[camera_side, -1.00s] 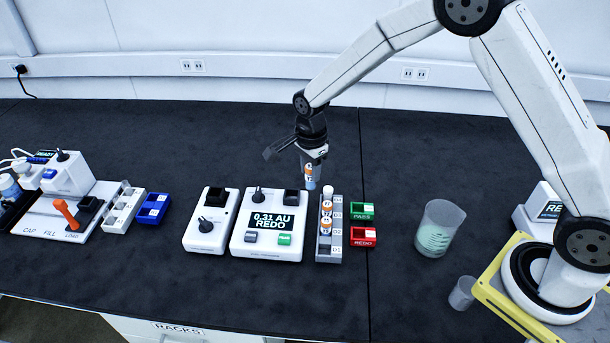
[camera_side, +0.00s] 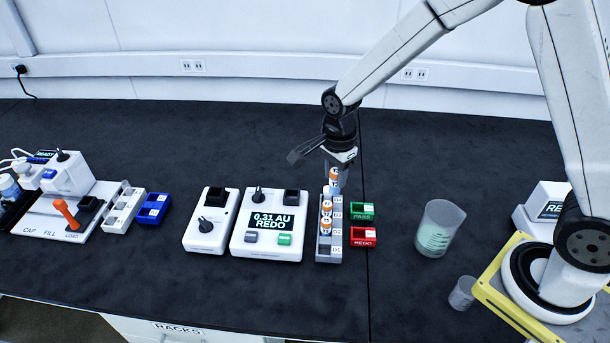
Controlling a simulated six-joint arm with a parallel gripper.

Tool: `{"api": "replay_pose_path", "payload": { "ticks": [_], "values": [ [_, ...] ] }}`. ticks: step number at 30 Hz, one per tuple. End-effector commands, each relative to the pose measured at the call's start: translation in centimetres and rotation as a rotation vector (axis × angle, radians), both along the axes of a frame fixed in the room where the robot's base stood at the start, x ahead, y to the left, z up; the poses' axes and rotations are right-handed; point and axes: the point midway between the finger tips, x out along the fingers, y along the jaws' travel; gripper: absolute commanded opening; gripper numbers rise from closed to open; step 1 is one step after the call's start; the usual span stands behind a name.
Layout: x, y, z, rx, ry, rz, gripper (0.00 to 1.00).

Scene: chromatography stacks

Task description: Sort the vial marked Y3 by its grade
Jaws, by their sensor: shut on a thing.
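My gripper (camera_side: 339,163) is shut on a vial (camera_side: 334,180) with an orange and white label, held upright. Its mark is too small to read for certain. The vial hangs at the back end of the grey rack (camera_side: 329,257), and I cannot tell whether it touches the rack. The reader (camera_side: 267,225) shows "0.31 AU REDO". Right of the rack are a green PASS tray (camera_side: 362,211) and a red REDO tray (camera_side: 363,237), with no vial visible in either.
A white device with a knob (camera_side: 211,222) stands left of the reader. Further left are a blue tray (camera_side: 153,208), a white rack (camera_side: 123,208) and a capping station (camera_side: 65,205). A beaker (camera_side: 438,228) and small cup (camera_side: 462,293) stand right. The back of the bench is clear.

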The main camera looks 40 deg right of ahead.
Motion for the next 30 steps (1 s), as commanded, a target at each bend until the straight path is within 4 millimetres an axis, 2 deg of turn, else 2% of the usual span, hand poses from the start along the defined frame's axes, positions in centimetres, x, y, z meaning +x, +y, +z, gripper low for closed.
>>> {"api": "replay_pose_path", "payload": {
  "ticks": [11,16,20,30],
  "values": [
    [0.0,0.0,0.0,0.000,0.000,0.000,0.00],
    [-0.2,-0.5,-0.9,0.000,0.002,-0.001,0.00],
    [-0.8,-1.5,-2.6,0.000,0.004,-0.003,0.00],
    [-3.6,-5.1,-8.7,0.001,0.003,-0.003,0.00]
  ]
}}
